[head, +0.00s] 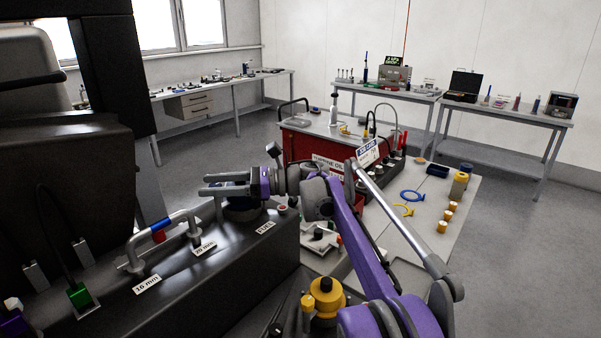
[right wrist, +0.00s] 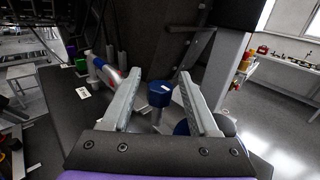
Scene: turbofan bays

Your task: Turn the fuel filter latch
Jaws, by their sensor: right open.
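The word FUEL is on a label (head: 265,227) on the dark engine housing (head: 235,268). My right gripper (head: 205,186) is over the housing, just behind this label, with its fingers pointing left. In the right wrist view the gripper (right wrist: 160,78) is open, its two fingers well apart. A blue cylinder with a white mark on top (right wrist: 160,94) shows between the fingers, with no finger seen touching it. I cannot tell for sure whether it is the fuel filter latch. More round blue parts are partly hidden behind the right finger.
A grey pipe with blue and red bands (head: 165,236) stands on the housing, left of the gripper. A green connector (head: 79,294) is further left. A dark column (head: 112,70) rises behind. A red-fronted tool bench (head: 300,146) stands beyond; open floor is at right.

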